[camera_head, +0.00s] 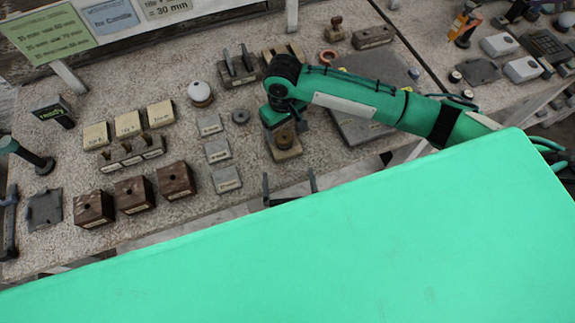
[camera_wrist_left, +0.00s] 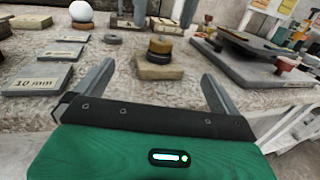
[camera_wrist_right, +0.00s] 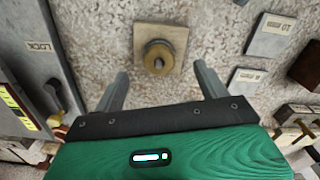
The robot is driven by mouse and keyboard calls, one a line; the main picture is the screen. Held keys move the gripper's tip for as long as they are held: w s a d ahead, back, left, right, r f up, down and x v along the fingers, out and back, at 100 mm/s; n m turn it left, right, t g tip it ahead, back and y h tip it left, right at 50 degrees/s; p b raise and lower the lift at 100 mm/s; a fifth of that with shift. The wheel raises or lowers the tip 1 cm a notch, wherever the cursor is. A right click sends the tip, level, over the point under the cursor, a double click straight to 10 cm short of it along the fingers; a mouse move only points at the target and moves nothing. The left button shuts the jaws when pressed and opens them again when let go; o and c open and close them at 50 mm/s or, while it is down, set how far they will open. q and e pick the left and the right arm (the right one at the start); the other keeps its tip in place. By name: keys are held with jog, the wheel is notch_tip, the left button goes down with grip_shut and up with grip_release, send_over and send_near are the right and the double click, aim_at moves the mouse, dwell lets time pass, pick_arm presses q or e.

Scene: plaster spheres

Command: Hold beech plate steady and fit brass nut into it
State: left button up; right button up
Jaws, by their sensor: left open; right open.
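The pale beech plate (camera_head: 288,154) lies on the stone bench, also seen in the left wrist view (camera_wrist_left: 150,73) and right wrist view (camera_wrist_right: 175,33).
Small grey labelled plates (camera_head: 218,151) lie left of the beech plate. Dark wooden blocks (camera_head: 134,194) stand further left, and a white ball (camera_head: 200,91) behind. A large grey slab (camera_head: 362,127) lies to the right, under my right arm. A grey ring (camera_head: 240,116) lies nearby.

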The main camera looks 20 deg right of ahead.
pick_arm(q)
jog(key=v, duration=0.7)
jog(key=shift+s, duration=0.35)
